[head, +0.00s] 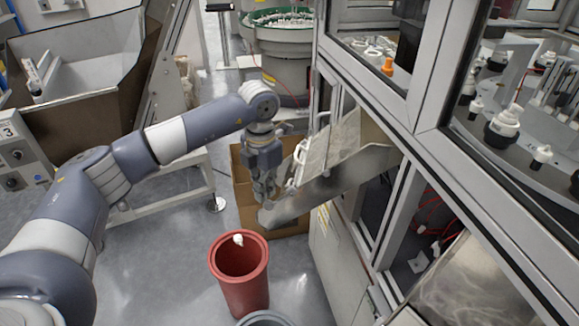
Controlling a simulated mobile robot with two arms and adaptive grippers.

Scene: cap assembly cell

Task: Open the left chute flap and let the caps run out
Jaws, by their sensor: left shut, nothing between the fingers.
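A grey metal chute (345,172) sticks out of the machine's side and slopes down to the left. A pale, handle-like part (298,162) stands at its upper left edge; I cannot make out clearly whether the flap is open. My left gripper (264,196) points down just left of this part, close to the chute's lower end. Its fingers are shut and empty; I cannot tell whether they touch the chute. A small white cap-like piece (238,239) shows at the far rim of the red bin. My right gripper is not in view.
A cardboard box (243,206) stands on the floor under the chute's end. The red bin (240,291) stands in front of it, with a grey bin rim (265,319) nearer. The framed machine (400,130) fills the right side. Floor left of the red bin is clear.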

